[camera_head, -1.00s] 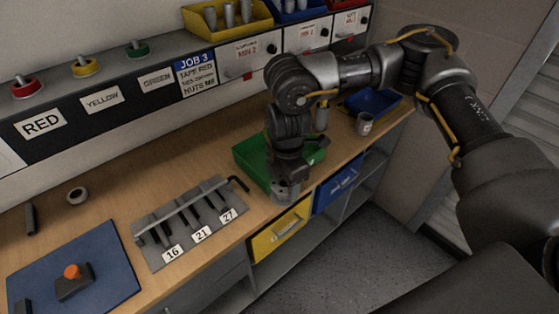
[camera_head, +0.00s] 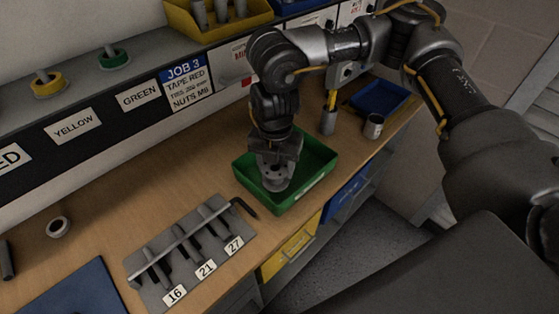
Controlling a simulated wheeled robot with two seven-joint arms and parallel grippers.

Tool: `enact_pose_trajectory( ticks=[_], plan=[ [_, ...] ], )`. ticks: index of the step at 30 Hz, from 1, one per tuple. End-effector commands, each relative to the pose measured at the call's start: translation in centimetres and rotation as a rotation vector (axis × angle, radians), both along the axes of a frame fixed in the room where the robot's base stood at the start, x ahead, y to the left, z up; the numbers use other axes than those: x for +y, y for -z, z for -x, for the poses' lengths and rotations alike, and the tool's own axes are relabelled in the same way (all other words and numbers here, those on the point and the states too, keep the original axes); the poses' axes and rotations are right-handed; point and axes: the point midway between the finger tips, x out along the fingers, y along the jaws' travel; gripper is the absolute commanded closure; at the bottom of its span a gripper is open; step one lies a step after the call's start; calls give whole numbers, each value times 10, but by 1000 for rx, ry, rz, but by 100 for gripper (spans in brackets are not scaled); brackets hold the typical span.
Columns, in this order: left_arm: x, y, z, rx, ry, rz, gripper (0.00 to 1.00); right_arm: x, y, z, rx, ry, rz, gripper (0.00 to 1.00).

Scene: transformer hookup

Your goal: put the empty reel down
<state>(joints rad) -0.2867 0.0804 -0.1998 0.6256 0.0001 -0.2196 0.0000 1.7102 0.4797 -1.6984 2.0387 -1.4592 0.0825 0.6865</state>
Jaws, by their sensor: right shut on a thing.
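My right gripper (camera_head: 275,177) points down over the green tray (camera_head: 306,193), coming in from the upper right. It is shut on a small grey piece, the empty reel (camera_head: 275,184), mostly hidden by the fingers and hard to make out. The gripper and reel cover part of the tray's inside; I cannot tell whether the reel touches the tray floor. My left gripper is not in view.
A grey rack (camera_head: 151,288) with tools labelled 16, 21 and 27 lies left of the tray, with a black hex key (camera_head: 244,208) beside it. A pale ring (camera_head: 58,227) lies farther left. A grey cup (camera_head: 373,126) and a blue bin (camera_head: 380,97) stand to the right.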

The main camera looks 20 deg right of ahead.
Motion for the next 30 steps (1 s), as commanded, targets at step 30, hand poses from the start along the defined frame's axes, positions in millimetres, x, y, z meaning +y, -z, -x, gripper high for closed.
enact_pose_trajectory(
  ticks=[30],
  plan=[
    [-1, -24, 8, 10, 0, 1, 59, -115, 92, -72, 0, 13, 0, 75]
  ],
)
